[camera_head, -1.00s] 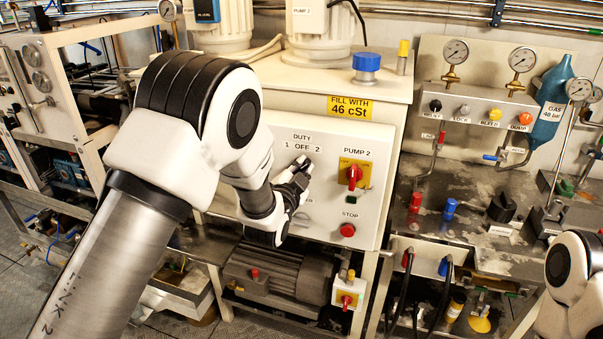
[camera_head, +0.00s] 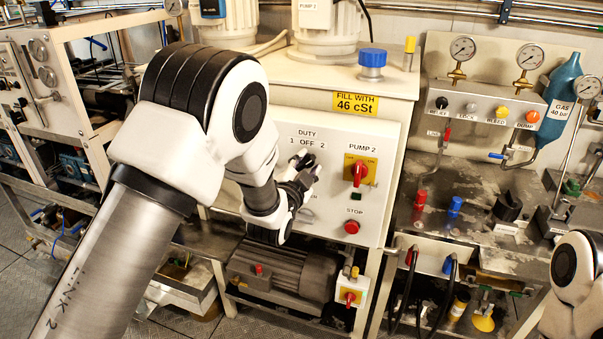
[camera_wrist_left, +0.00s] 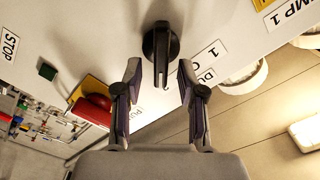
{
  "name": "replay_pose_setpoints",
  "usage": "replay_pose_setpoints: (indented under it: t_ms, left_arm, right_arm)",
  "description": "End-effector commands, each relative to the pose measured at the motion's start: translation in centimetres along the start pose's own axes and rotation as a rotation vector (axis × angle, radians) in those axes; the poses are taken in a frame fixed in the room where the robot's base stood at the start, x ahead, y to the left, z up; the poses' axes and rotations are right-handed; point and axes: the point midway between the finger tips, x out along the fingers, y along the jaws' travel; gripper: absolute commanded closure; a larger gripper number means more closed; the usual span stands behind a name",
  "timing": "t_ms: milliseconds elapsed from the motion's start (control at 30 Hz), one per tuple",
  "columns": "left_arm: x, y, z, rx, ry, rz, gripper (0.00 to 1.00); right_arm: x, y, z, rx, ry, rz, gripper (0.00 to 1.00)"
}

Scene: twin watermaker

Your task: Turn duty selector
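The duty selector is a black knob with a raised bar grip (camera_wrist_left: 160,45) in the left wrist view. It sits on the white panel, with the labels DUTY, 1, OFF and 2 above it in the head view. My left gripper (camera_head: 305,164) is at the panel, just below those labels, and hides most of the knob there. In the left wrist view, the left gripper (camera_wrist_left: 159,70) is open, with one finger on each side of the bar and a visible gap to both. My right gripper is outside the views.
Right of the selector are the red PUMP 2 switch (camera_head: 359,170) and the red STOP button (camera_head: 351,227). A motor (camera_head: 280,272) lies below the panel. The gauge and valve bench (camera_head: 470,190) stands to the right.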

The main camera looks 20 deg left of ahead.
Motion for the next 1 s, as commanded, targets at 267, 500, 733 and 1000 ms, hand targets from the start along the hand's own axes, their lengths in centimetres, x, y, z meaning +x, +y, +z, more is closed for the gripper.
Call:
replay_pose_setpoints:
  t_ms: [267,500,733,1000]
  left_arm:
    - [-6.3,0.1,0.0,0.003,-0.003,0.004,0.60]
    - [-10.9,0.1,0.0,0.002,-0.003,0.003,0.60]
    - [-11.4,0.1,0.0,0.001,-0.001,0.002,0.60]
    - [-11.4,0.2,0.1,0.001,-0.004,0.004,0.60]
  right_arm:
    - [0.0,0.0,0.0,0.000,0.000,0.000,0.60]
    - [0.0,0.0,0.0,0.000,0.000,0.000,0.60]
    - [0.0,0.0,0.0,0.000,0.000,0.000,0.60]
    - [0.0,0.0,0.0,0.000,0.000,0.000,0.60]
